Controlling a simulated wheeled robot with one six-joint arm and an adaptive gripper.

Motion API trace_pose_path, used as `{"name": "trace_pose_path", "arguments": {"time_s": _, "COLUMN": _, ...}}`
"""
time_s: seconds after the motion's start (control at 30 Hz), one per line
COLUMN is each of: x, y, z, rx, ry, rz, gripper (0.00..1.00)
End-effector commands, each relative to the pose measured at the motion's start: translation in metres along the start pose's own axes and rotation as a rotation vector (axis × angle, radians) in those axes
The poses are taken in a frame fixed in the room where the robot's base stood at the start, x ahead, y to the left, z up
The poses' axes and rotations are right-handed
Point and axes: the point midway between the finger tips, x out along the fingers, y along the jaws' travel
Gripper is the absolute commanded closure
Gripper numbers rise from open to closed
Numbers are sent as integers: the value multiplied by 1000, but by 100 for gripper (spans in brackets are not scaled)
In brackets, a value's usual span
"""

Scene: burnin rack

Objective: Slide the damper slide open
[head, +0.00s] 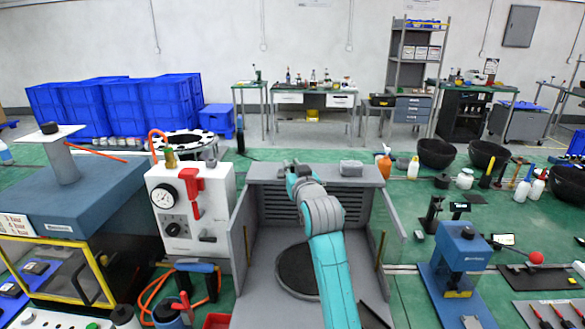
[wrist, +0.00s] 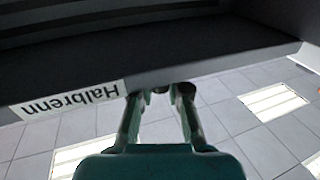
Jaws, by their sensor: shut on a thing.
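My gripper (wrist: 160,92) is shut on a small dark piece, mostly hidden between the fingertips, which I take to be part of the damper slide. The fingertips meet the underside edge of a grey panel (wrist: 225,80) with an upside-down "Halbrenn" label. In the head view my arm reaches into an open-fronted grey booth (head: 240,245), and my gripper (head: 292,172) is at the top of its back wall, largely covered by my arm. The slide itself cannot be made out in the head view, so its position is unclear.
The booth has side walls, a slatted back panel (head: 278,207) and a dark round plate (head: 297,270) on its floor. A white gauge box (head: 170,225) stands close on the left. A blue press (head: 462,245) stands to the right. A grey block (head: 351,168) sits on the booth top.

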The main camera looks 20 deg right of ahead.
Motion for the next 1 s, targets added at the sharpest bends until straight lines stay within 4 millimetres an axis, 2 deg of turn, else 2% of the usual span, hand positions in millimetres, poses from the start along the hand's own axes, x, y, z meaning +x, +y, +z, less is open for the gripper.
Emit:
{"name": "trace_pose_path", "arguments": {"time_s": 0.13, "x": 3, "y": -10, "z": 0, "rx": 1, "ry": 0, "rz": -3, "gripper": 100}}
{"name": "trace_pose_path", "arguments": {"time_s": 0.4, "x": 18, "y": -56, "z": 0, "rx": -1, "ry": -1, "rz": -2, "gripper": 100}}
{"name": "trace_pose_path", "arguments": {"time_s": 0.77, "x": 20, "y": -63, "z": 0, "rx": 1, "ry": 0, "rz": -2, "gripper": 100}}
{"name": "trace_pose_path", "arguments": {"time_s": 0.8, "x": 20, "y": -63, "z": 0, "rx": 1, "ry": 0, "rz": -3, "gripper": 77}}
{"name": "trace_pose_path", "arguments": {"time_s": 0.87, "x": 20, "y": -63, "z": 0, "rx": 1, "ry": 0, "rz": -3, "gripper": 62}}
{"name": "trace_pose_path", "arguments": {"time_s": 0.9, "x": 20, "y": -63, "z": 0, "rx": 1, "ry": 0, "rz": -3, "gripper": 57}}
{"name": "trace_pose_path", "arguments": {"time_s": 1.0, "x": 20, "y": -62, "z": 0, "rx": 1, "ry": 0, "rz": -2, "gripper": 57}}
